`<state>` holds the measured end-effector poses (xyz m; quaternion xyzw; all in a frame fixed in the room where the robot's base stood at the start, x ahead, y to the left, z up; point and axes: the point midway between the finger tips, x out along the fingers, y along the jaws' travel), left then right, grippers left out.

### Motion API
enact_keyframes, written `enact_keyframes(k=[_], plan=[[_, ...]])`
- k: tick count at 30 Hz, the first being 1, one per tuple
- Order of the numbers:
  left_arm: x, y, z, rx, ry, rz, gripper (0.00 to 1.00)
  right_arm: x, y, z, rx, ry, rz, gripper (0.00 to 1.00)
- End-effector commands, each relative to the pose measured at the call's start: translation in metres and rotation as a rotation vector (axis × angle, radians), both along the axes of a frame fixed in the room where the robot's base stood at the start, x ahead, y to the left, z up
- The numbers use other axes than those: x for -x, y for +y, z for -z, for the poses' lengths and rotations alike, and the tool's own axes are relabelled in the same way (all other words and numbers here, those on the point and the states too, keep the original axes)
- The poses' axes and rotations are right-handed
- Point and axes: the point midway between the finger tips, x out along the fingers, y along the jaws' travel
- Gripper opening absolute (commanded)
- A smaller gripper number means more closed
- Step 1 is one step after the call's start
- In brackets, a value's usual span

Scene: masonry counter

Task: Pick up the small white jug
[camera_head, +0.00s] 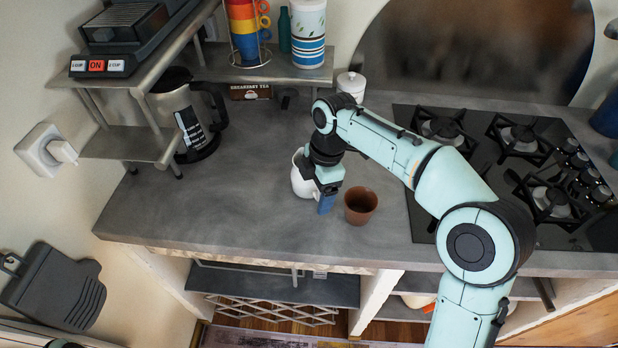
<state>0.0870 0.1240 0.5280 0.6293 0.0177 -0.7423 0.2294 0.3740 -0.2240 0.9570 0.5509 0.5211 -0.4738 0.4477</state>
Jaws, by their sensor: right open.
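The small white jug (299,182) stands on the grey counter left of the hob, partly hidden behind my right gripper. My right gripper (325,203) is open and points down at the jug's right side. One blue-tipped finger shows in front; the other is hard to make out. I cannot tell whether the fingers touch the jug or straddle its handle. My left gripper is out of view.
A brown cup (360,204) stands close to the right of my right gripper. A black gas hob (510,165) lies further right. A lidded white jar (351,85) stands behind. A metal shelf (130,144) and a coffee pot (185,115) are at left. The front-left counter is clear.

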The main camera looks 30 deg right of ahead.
Motion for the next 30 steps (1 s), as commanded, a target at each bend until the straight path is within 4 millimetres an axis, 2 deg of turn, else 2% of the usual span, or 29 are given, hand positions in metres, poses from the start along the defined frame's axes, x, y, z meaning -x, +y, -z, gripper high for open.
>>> enact_keyframes(k=[5, 8, 12, 23, 30], plan=[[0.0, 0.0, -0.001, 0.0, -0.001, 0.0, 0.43, 0.0, 0.0, 0.0, 0.0, -0.001, 0.0, 0.8], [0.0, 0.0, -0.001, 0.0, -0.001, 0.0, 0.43, 0.0, 0.0, 0.0, 0.0, -0.001, 0.0, 0.5], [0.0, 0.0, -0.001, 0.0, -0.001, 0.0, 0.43, 0.0, 0.0, 0.0, 0.0, -0.001, 0.0, 0.05], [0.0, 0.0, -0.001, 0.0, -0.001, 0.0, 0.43, 0.0, 0.0, -0.003, 0.0, -0.003, -0.001, 0.03], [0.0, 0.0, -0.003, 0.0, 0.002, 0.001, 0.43, -0.001, 0.0, -0.013, 0.0, -0.004, 0.0, 0.03]])
